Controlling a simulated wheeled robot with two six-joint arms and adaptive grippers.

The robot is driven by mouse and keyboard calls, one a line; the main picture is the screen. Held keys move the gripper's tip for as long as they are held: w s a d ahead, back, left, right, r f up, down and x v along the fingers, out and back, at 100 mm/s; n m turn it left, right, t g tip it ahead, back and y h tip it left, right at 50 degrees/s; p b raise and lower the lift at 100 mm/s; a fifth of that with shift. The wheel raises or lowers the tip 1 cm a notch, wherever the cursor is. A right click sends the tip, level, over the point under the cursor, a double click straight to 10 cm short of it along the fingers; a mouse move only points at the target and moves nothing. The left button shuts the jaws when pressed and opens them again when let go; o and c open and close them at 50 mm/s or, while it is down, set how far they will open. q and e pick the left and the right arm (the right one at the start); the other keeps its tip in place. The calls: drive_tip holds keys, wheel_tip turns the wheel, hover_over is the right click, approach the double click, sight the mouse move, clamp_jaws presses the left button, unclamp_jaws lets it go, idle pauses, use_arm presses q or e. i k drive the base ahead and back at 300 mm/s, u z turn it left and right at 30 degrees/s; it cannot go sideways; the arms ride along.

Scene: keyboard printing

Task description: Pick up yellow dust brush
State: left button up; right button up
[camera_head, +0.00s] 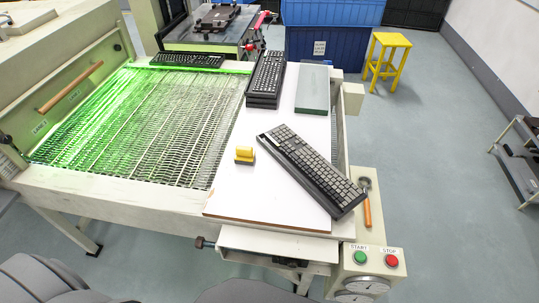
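The yellow dust brush (245,154) is a small block with a yellow top and a darker lower part. It rests on the white board (262,185), left of a black keyboard (311,168) that lies at an angle, with a gap between them. Nothing is touching the brush. Neither of my grippers can be made out in the head view. Grey rounded shapes at the bottom edge look like parts of my own body.
A keyboard stack (265,79) and a green block (313,89) lie at the board's far end. A mesh conveyor (150,120) under green light is at left. An orange-handled tool (367,207) and start and stop buttons (376,259) are at right.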

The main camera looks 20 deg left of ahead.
sight(244, 156)
drive_tip(key=k, duration=1.3)
drive_tip(key=u, duration=0.7)
drive_tip(key=i, duration=0.95)
drive_tip(key=z, duration=0.05)
